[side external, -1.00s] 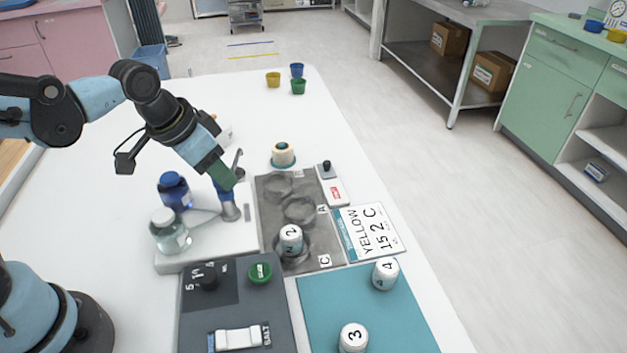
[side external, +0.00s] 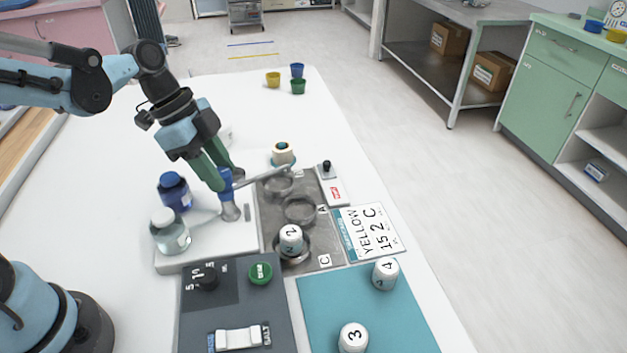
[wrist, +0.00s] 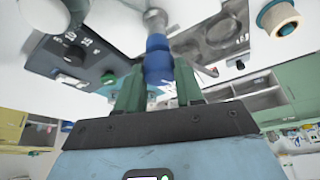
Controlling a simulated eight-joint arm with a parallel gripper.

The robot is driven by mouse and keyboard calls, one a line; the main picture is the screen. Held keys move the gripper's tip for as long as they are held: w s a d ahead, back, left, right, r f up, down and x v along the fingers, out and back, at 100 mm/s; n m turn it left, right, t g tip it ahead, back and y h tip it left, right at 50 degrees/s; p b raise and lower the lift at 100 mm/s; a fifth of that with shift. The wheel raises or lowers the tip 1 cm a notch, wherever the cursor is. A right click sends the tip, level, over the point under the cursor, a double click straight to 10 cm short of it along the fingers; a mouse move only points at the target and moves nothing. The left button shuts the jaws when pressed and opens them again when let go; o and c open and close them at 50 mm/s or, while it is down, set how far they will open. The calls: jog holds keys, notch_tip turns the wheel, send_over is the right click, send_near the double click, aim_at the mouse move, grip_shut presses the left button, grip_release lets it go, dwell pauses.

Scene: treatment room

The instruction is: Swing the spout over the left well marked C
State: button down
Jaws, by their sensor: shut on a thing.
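The spout (side external: 262,176) is a thin grey arm on a blue collar (side external: 225,180) atop a short metal post. It points right, its tip over or near the far well (side external: 278,184) of the grey plate. My gripper (side external: 222,178) is shut on the blue collar; the wrist view also shows its green fingers either side of the blue collar (wrist: 158,62). The middle well (side external: 300,209) is beside the A label and empty.
A blue-capped bottle (side external: 174,192) and clear white-capped bottle (side external: 170,235) stand left of the post. A dark dial panel (side external: 235,300) and teal mat (side external: 340,310) with containers 3 and 4 lie nearer. A card (side external: 370,232) reads "YELLOW 15 2 C". A cream roll (side external: 283,153) stands beyond the wells.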

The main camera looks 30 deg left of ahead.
jog(key=m+g, duration=0.1)
jog(key=m, duration=0.2)
jog(key=m+g, duration=0.1)
jog(key=m, duration=0.2)
jog(key=shift+w+g, duration=0.2)
jog(key=shift+g, duration=0.1)
jog(key=m+g, duration=0.1)
jog(key=m, duration=0.2)
jog(key=m+g, duration=0.1)
jog(key=m, duration=0.2)
jog(key=shift+w+y, duration=0.1)
jog(key=shift+y, duration=0.3)
jog(key=c, duration=0.7)
grip_release()
jog(key=v, duration=1.2)
